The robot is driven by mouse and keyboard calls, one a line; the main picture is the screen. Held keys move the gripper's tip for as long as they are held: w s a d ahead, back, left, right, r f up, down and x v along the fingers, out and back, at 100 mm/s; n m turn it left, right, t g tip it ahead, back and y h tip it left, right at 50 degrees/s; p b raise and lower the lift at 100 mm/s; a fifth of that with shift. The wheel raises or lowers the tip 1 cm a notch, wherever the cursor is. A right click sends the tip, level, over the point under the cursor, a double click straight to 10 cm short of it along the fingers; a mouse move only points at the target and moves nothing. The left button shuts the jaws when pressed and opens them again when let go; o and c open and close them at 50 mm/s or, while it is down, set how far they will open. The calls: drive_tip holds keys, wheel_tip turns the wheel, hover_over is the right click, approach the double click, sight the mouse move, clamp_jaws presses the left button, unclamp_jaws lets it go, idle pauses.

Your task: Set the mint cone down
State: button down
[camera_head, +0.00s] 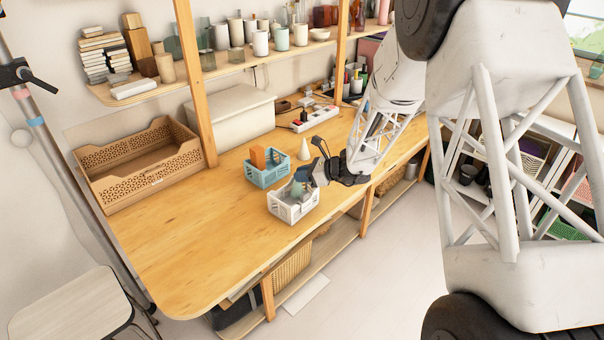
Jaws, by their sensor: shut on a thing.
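My gripper (305,176) is over the white basket (292,213) near the front edge of the wooden table. It is shut on the mint cone (297,188), a small grey-green shape partly hidden by the fingers and the basket. The cone is in or just above the white basket's opening; I cannot tell whether it touches the basket floor.
A blue basket (267,177) with an orange block (258,157) stands just behind the white one. A cream cone (304,150) stands nearby. A brown crate (140,165) is at the back left. The table's left front (190,255) is clear.

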drive_tip(key=shift+f, duration=0.35)
drive_tip(key=c, duration=1.1)
unclamp_jaws()
drive_tip(key=shift+r, duration=0.2)
drive_tip(key=shift+r, duration=0.5)
drive_tip(key=v, duration=1.2)
